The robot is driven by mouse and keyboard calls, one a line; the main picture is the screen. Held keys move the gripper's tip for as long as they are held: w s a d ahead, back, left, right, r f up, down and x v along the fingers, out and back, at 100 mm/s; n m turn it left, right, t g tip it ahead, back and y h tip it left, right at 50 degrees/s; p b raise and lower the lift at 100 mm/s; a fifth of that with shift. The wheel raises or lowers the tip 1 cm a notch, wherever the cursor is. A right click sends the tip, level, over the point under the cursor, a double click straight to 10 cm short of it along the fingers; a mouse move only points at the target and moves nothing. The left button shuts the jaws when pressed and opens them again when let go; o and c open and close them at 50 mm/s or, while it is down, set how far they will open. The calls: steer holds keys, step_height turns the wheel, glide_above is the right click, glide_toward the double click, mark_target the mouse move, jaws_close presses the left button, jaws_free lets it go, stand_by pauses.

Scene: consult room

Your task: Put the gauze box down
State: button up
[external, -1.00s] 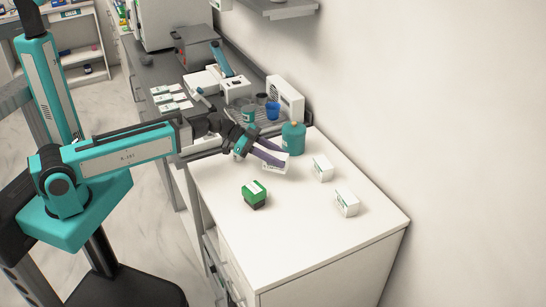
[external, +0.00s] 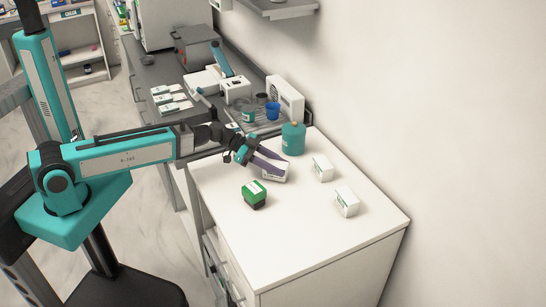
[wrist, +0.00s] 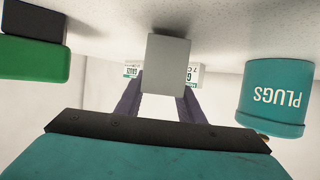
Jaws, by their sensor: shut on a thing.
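My gripper (external: 277,163) is shut on the gauze box (external: 274,174), a small white box. It holds the box at or just above the white counter top (external: 300,230); I cannot tell if it touches. In the wrist view the box (wrist: 168,62) shows a plain grey face between the purple fingers of my gripper (wrist: 160,85). Its label is not readable in the external view.
Two white boxes (external: 322,168) (external: 346,202) stand to the right. A green box with a dark base (external: 255,194) is in front, to the left. A teal jar marked PLUGS (wrist: 272,98) stands close behind. The counter's front right is clear.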

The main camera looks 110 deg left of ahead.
mark_target(272, 163)
steer(key=shift+f, duration=0.25)
steer(key=shift+f+b, duration=0.15)
steer(key=shift+b, duration=0.15)
steer(key=o, duration=1.1)
steer(key=shift+c, duration=0.2)
steer(key=shift+r+p, duration=0.25)
steer(key=shift+p, duration=0.15)
steer(key=shift+s+b, duration=0.35)
steer(key=shift+s, duration=0.05)
steer(key=b+v, duration=0.1)
steer(key=v, duration=0.3)
steer(key=shift+s+r, duration=0.15)
steer(key=shift+r, duration=0.1)
steer(key=shift+p, duration=0.8)
